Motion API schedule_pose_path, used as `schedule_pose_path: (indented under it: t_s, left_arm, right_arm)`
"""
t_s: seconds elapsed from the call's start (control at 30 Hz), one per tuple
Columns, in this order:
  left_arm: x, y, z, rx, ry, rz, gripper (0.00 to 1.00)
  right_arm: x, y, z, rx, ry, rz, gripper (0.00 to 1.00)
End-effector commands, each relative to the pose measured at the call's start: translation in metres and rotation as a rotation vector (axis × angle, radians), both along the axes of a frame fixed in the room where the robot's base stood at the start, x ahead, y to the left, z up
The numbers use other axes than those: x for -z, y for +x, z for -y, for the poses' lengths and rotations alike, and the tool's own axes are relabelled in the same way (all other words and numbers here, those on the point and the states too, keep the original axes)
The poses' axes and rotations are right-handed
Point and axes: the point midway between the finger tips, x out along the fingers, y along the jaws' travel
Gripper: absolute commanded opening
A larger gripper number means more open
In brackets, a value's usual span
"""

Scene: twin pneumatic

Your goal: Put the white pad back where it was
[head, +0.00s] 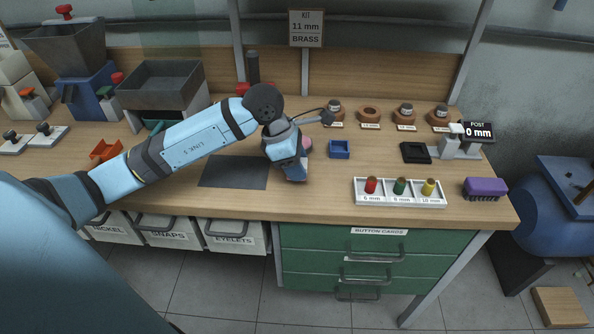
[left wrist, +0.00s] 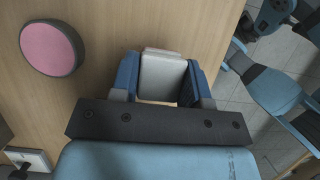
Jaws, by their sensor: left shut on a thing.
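My left gripper (head: 295,172) is low over the bench near its front middle, just right of the dark mat. In the left wrist view the gripper (left wrist: 163,80) is shut on the white pad (left wrist: 162,76), which sits between its two blue fingers. In the head view the pad is mostly hidden by the gripper, and I cannot tell whether it touches the bench. A round pink-topped disc (left wrist: 50,44) lies on the bench beside the gripper. It also shows in the head view (head: 307,142), just behind the fingers. My right gripper is out of view.
The dark mat (head: 233,173) lies left of the gripper. A small blue tray (head: 339,156), a black square holder (head: 415,153), a white rack (head: 400,200) with coloured pieces and a purple brush (head: 485,186) stand to the right. The bench's front edge is close.

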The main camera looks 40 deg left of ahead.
Motion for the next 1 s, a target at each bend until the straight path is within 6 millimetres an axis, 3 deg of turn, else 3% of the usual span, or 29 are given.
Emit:
schedule_pose_path:
  t_s: [0.13,0.47,0.5,0.6,1.0]
  left_arm:
    - [0.021,0.000,0.000,-0.001,-0.001,-0.003,0.16]
    - [0.025,0.000,0.000,0.000,0.001,-0.001,0.16]
    - [0.025,0.000,0.000,-0.001,0.001,-0.001,0.44]
    - [0.024,0.000,0.000,-0.001,0.001,-0.001,0.67]
    - [0.015,-0.001,-0.002,-0.001,0.001,0.000,0.68]
  right_arm:
    - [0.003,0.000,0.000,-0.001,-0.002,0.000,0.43]
    - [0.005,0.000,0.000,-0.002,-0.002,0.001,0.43]
    - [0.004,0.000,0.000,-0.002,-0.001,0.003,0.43]
    - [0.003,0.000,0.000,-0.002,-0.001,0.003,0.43]
    - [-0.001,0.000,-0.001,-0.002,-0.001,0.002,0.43]
